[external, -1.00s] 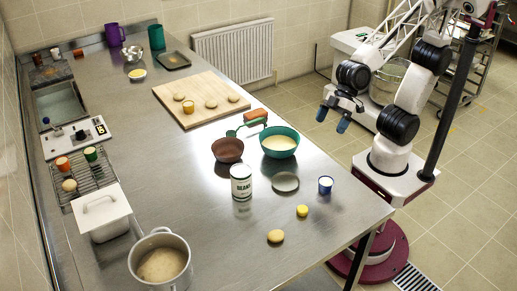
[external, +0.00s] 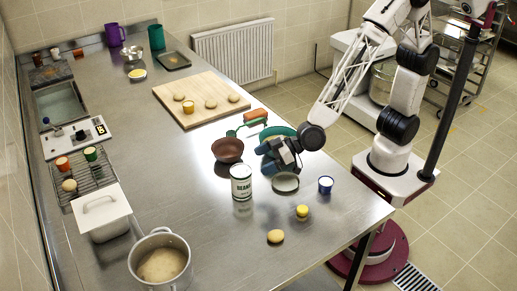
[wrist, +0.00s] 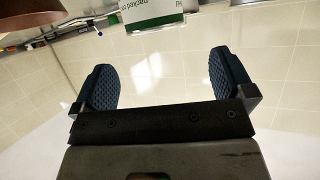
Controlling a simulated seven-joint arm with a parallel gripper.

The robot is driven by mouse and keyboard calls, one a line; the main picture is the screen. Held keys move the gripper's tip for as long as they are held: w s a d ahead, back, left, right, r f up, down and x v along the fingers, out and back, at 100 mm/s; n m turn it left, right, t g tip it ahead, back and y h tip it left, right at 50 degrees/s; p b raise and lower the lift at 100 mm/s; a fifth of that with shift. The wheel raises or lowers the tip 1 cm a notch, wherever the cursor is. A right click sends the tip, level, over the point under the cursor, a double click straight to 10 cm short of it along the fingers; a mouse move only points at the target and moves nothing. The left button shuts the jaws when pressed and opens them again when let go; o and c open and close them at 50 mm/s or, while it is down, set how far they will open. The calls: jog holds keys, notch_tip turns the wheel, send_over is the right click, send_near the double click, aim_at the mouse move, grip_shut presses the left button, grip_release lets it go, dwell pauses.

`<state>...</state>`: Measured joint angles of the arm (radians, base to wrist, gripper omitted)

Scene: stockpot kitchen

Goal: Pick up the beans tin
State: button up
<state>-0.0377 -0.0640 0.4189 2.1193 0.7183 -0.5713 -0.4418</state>
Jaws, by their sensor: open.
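The beans tin (external: 241,183) is a white cylinder with a dark label band and stands upright on the steel table.
A brown bowl (external: 227,150) stands just behind the tin. A teal bowl (external: 278,133) is partly hidden by my gripper. A grey round lid (external: 285,183), blue cup (external: 325,185) and yellow item (external: 302,211) lie to the right. The table in front of the tin is clear.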

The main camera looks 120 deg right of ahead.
aim_at(243, 170)
jog(key=shift+w+d+f+h, duration=0.35)
jog(key=shift+w+f+h, duration=0.05)
jog(key=shift+f, duration=0.1)
jog(key=shift+x, duration=1.3)
jog(key=shift+w, duration=0.1)
jog(key=shift+x, duration=2.5)
jog(key=shift+a+f, duration=0.1)
jog(key=shift+f, duration=0.1)
jog(key=c, duration=1.5)
